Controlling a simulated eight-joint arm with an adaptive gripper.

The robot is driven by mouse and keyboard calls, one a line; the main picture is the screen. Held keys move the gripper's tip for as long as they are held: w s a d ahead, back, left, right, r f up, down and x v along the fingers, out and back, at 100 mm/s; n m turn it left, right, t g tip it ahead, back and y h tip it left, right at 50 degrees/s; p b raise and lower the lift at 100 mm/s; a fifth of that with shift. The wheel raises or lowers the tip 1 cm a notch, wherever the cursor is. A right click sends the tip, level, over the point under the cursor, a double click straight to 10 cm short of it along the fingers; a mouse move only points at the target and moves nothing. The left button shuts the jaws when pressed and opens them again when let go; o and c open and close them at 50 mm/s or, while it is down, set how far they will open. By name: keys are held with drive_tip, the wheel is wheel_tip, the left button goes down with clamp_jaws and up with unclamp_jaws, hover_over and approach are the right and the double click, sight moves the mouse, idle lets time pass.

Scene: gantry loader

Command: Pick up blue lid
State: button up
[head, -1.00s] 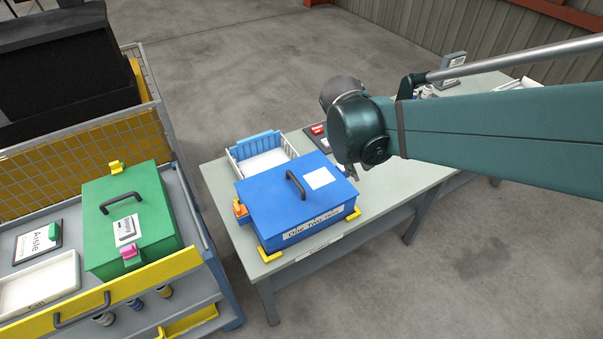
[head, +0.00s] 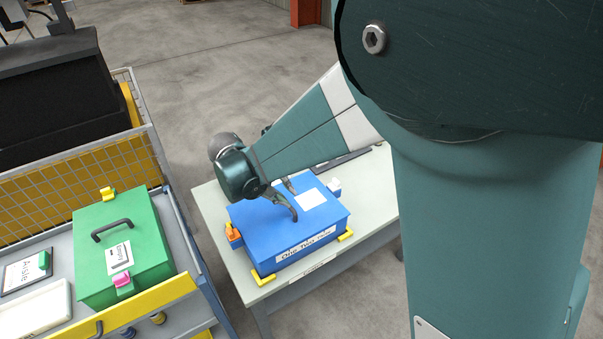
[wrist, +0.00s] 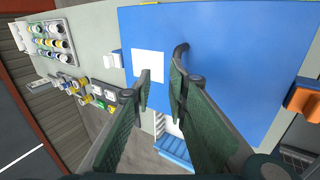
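The blue lid (head: 262,227) tops a blue box on the grey table, with a white label (head: 311,199) on it. In the wrist view the lid (wrist: 240,50) fills the upper right. Its dark curved handle (wrist: 181,50) shows there, partly behind my right-hand finger. My gripper (head: 292,202) is over the lid, fingers apart. In the wrist view my gripper (wrist: 164,80) has nothing seen held between its fingertips; the handle is close to the right-hand one. Whether they touch is unclear.
An orange clip (head: 233,233) sits at the box's left side. Yellow corner pieces (head: 262,278) stand at its base. A cart at left carries a green box (head: 120,250) with a handle. The wrist view shows a tray of several round parts (wrist: 50,35) on the table.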

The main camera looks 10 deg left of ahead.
sight(281, 215)
drive_tip(key=a+f, duration=0.2)
drive_tip(key=a, duration=0.1)
drive_tip(key=shift+s+a, duration=0.15)
drive_tip(key=shift+s, duration=0.25)
drive_tip(key=shift+f, duration=0.15)
drive_tip(key=shift+x, duration=1.25)
drive_tip(key=shift+w, duration=0.1)
drive_tip(key=shift+x, duration=2.55)
drive_tip(key=shift+w, duration=0.15)
clamp_jaws()
